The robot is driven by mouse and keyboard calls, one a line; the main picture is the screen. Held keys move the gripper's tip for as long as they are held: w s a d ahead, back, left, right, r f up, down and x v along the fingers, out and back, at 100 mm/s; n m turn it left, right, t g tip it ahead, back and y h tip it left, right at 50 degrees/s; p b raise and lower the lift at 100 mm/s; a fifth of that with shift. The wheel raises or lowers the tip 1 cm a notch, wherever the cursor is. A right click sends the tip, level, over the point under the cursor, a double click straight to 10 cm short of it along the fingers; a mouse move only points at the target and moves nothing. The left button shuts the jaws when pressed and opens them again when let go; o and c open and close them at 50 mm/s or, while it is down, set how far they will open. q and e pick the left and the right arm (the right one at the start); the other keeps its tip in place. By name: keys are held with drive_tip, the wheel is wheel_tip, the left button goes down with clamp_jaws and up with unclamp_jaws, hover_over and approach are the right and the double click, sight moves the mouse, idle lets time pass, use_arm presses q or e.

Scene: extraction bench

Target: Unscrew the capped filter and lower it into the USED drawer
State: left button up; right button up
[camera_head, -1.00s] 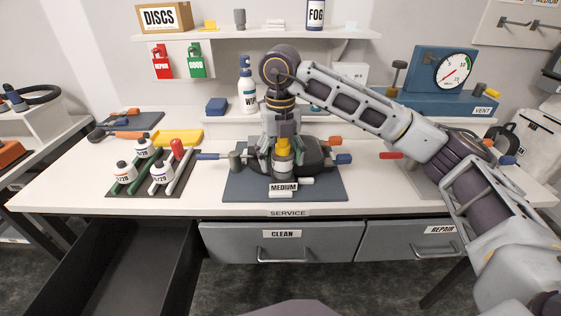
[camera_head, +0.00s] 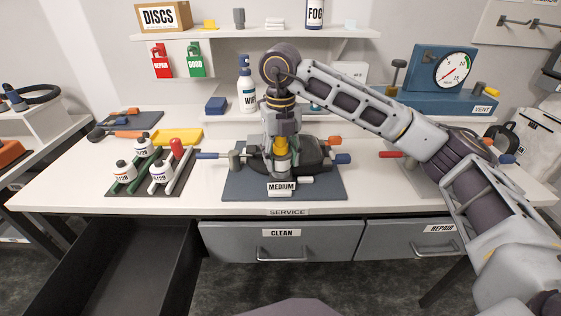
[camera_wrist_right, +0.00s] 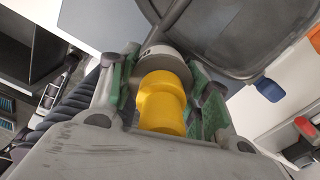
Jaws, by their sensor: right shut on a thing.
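The capped filter, with a yellow cap (camera_head: 281,146) and a pale body, stands upright at the front of a dark mask (camera_head: 316,153) on the blue-grey mat (camera_head: 238,188). My right gripper (camera_head: 281,150) points down from above and is shut on the filter. In the right wrist view the yellow cap (camera_wrist_right: 162,102) sits between the green-padded fingers, with a pale collar beyond it near the mask (camera_wrist_right: 225,35). I cannot tell whether the thread is still engaged. A dark, empty drawer (camera_head: 118,268) is open at lower left; its label is not visible. My left gripper is not in view.
The CLEAN drawer (camera_head: 312,243) and REPAIR drawer (camera_head: 413,240) are shut. A rack (camera_head: 187,170) with several white bottles stands left of the mat. A blue clamp handle (camera_head: 207,156) lies between them. The WIPE bottle (camera_head: 246,88) stands behind.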

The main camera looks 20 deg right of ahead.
drive_tip(key=shift+a+f+n, duration=0.1)
drive_tip(key=shift+a+n, duration=0.1)
drive_tip(key=shift+n, duration=1.4)
drive_tip(key=shift+r, duration=0.3)
drive_tip(key=shift+r, duration=0.45)
drive_tip(key=shift+d+r+p, duration=0.1)
drive_tip(key=shift+r+p, duration=2.15)
drive_tip(key=shift+r, duration=0.85)
